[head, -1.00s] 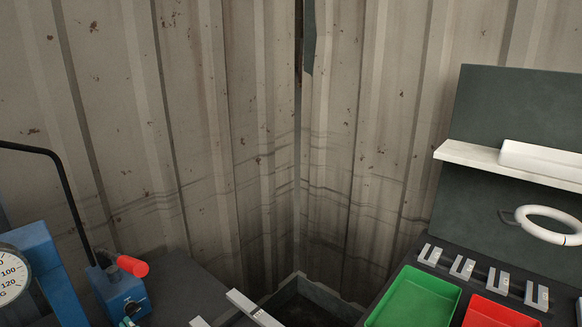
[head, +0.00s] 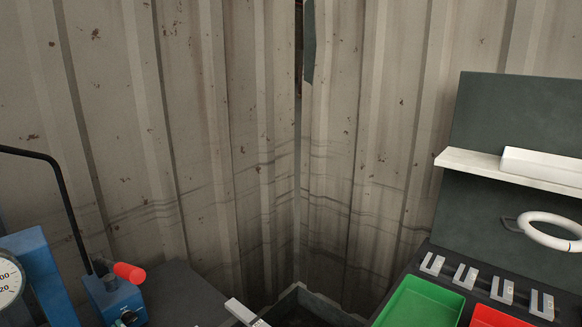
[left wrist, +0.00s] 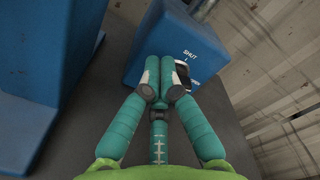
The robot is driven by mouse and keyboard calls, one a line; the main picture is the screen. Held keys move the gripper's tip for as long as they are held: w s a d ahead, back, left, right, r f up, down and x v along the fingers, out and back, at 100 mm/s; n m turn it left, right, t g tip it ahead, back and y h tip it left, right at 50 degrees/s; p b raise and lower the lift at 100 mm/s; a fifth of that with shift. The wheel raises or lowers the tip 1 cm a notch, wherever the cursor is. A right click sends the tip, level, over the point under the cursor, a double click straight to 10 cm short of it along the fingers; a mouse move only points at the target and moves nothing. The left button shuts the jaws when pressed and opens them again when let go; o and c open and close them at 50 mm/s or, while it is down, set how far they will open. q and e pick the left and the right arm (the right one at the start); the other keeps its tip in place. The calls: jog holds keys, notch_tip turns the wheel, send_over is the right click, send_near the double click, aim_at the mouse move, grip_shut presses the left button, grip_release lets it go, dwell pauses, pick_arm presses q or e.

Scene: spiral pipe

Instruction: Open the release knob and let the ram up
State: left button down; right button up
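In the left wrist view the blue block (left wrist: 158,48) bears a SHUT label and a second, partly hidden label. A dark and white part (left wrist: 183,73), seemingly the knob, shows beside the right fingertip. My left gripper (left wrist: 162,88) has its teal fingers together in front of the block face. What lies behind the fingertips is hidden. The ram is not in view. My right gripper is not in view.
A blue press frame (head: 35,270) with a dial gauge (head: 8,280) stands left of the pump. A green tray (head: 420,304), a red tray (head: 492,317) and metal brackets lie at right. A white ring (head: 549,231) hangs on a dark panel. Corrugated walls close the back.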

pick_arm(q)
jog(key=shift+w+d+f+b, duration=0.2)
jog(key=shift+w+d+b, duration=0.2)
jog(key=shift+b, duration=0.05)
dwell(0.6)
jog(key=shift+r+b, duration=0.25)
jog(key=shift+b, duration=0.35)
jog(key=shift+r, duration=0.15)
dwell(0.5)
jog(key=shift+s+a+r+p, duration=0.1)
jog(key=shift+s+a+p, duration=0.1)
jog(key=shift+p, duration=0.2)
jog(key=shift+p+v, duration=0.4)
jog(key=shift+v, duration=2.65)
jog(key=shift+w+a, duration=0.1)
